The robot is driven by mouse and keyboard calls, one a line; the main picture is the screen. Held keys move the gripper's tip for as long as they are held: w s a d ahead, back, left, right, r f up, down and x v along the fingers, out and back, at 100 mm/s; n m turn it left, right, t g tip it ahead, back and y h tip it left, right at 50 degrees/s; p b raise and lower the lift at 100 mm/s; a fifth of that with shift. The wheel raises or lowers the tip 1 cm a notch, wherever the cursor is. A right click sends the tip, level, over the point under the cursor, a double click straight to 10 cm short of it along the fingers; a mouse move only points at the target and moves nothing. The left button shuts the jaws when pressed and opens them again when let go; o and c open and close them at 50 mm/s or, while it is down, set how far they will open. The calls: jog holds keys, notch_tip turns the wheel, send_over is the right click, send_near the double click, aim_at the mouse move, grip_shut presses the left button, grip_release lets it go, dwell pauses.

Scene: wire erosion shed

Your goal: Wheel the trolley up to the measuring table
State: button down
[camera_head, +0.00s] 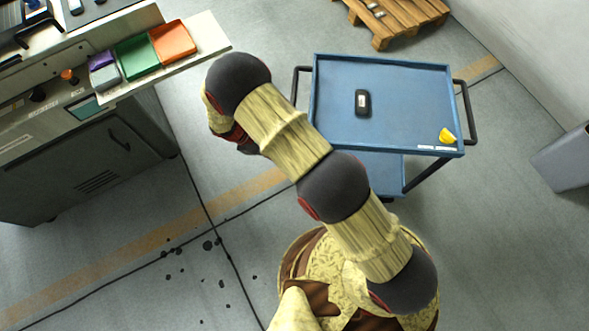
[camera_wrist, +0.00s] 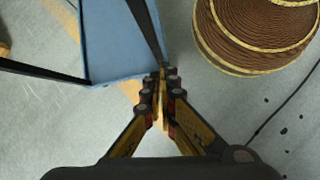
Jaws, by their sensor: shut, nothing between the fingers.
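The blue trolley (camera_head: 410,85) stands right of centre in the head view, with a dark handle bar at each end and a lower shelf (camera_head: 376,172). In the wrist view, blue trolley panel (camera_wrist: 110,40) fills the upper left, with dark bars on both sides of it. My gripper (camera_wrist: 161,78) is shut and empty. Its tips appear close to the lower end of one dark bar; I cannot tell whether they touch it. No surface is clearly identifiable as the measuring table.
A black device (camera_head: 362,103) and a yellow object (camera_head: 446,136) lie on the trolley. A machine cabinet (camera_head: 85,165) with coloured bins (camera_head: 137,57) stands at left. A wooden pallet (camera_head: 397,20) lies at the back, a grey bin (camera_head: 566,160) at right. Open floor shows between cabinet and trolley.

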jog(key=s+a+f+n+t+h, duration=0.15)
jog(key=f+n, duration=0.25)
jog(key=f, duration=0.9)
jog(key=s+a+f+n+t, duration=0.1)
jog(key=s+f+n+t, duration=0.15)
jog(key=f, duration=1.05)
jog(key=d+r+b+x, duration=0.1)
jog(key=b+x, duration=0.3)
jog(key=x, duration=0.9)
jog(key=shift+d+r+n+b, duration=0.35)
jog(key=shift+d+r+b, duration=0.05)
jog(key=shift+r, duration=0.05)
jog(key=shift+d, duration=0.1)
